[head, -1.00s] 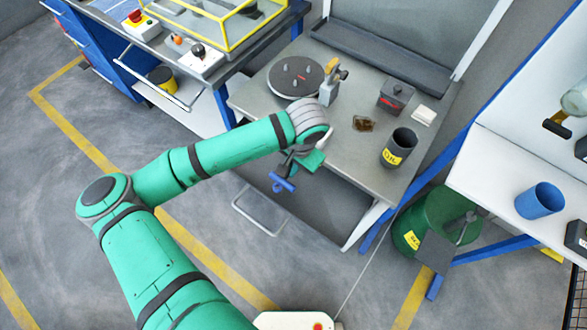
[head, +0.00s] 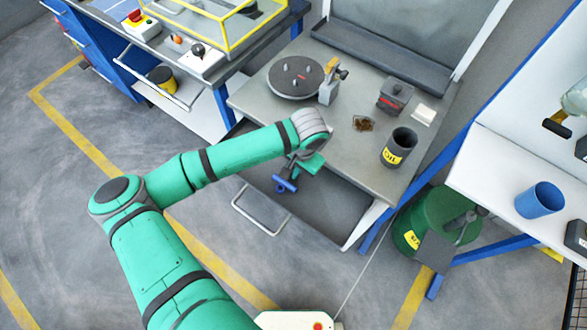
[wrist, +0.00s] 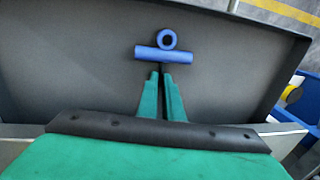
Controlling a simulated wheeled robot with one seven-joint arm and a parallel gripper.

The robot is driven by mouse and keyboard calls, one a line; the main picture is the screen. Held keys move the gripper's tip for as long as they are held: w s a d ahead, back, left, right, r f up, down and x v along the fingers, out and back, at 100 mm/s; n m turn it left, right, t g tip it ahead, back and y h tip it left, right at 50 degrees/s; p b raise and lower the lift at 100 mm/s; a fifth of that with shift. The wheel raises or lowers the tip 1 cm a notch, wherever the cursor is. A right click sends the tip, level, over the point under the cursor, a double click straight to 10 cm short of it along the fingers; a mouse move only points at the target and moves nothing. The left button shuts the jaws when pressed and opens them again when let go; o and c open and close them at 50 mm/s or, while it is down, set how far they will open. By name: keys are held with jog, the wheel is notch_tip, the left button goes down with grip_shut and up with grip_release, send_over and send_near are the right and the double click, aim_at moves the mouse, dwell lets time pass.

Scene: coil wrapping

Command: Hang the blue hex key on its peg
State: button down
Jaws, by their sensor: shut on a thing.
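The blue hex key (head: 285,186) hangs in front of the near edge of the grey bench. My gripper (head: 291,172) is shut on it. In the wrist view the key shows as a blue crossbar (wrist: 165,53) with a round, hollow end (wrist: 167,39) just beyond it. The green fingers of my gripper (wrist: 163,76) close together just under the crossbar. The part of the key between the fingers is hidden. I cannot make out which peg belongs to the key.
On the bench (head: 340,155) stand a dark round plate with short posts (head: 296,77), a dark oil can (head: 398,148) and a grey box (head: 394,96). A green drum (head: 430,225) stands at right.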

jog(key=c, duration=1.9)
grip_release()
jog(key=shift+f, duration=0.1)
jog(key=r, duration=0.3)
jog(key=s+r, duration=0.1)
jog(key=r, duration=0.3)
jog(key=d+r, duration=0.1)
jog(key=r, duration=0.2)
jog(key=shift+s+d+r, duration=0.1)
jog(key=shift+s+r, duration=0.15)
jog(key=shift+r, duration=0.15)
